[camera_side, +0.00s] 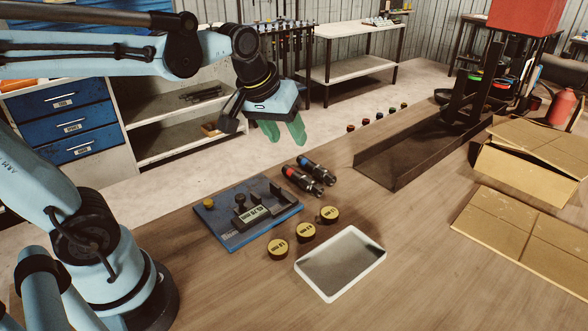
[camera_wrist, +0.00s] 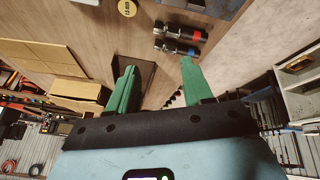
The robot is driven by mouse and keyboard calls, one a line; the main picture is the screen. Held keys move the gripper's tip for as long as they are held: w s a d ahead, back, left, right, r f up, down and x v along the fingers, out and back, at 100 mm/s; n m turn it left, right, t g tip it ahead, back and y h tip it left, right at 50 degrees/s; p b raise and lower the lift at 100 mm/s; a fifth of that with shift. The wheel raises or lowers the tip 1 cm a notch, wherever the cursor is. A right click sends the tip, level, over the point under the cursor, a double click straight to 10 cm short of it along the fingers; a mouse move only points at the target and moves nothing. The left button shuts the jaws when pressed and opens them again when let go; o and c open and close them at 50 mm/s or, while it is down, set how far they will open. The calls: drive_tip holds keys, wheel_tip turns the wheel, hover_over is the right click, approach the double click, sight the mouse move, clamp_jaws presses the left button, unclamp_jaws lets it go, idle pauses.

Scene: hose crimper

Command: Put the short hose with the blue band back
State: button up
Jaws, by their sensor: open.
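The short hose with the blue band (camera_side: 318,170) lies on the wooden bench, beside and behind a matching hose with a red band (camera_side: 304,183). Both are dark, with metallic and black fittings. In the wrist view the blue-banded hose (camera_wrist: 174,47) lies closer to my fingers than the red-banded one (camera_wrist: 180,30). My gripper (camera_side: 286,138) is open and empty, its green fingers pointing down, above and a little left of the hoses in the side view. Its fingers also show in the wrist view (camera_wrist: 158,66), spread apart with nothing between them.
A blue fixture plate (camera_side: 234,231) with a black clamp stands left of the hoses. Several yellow-topped discs (camera_side: 306,232) and a white-rimmed tray (camera_side: 376,262) lie in front. A long dark trough (camera_side: 405,167) and cardboard boxes (camera_side: 525,165) are at the right.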

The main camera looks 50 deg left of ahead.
drive_tip(key=s+d+f+m+t, duration=0.2)
drive_tip(key=s+f+m, duration=0.2)
drive_tip(key=s+m, duration=0.1)
drive_tip(key=shift+s+d+f, duration=0.2)
drive_tip(key=shift+s+d, duration=0.1)
drive_tip(key=shift+s, duration=0.4)
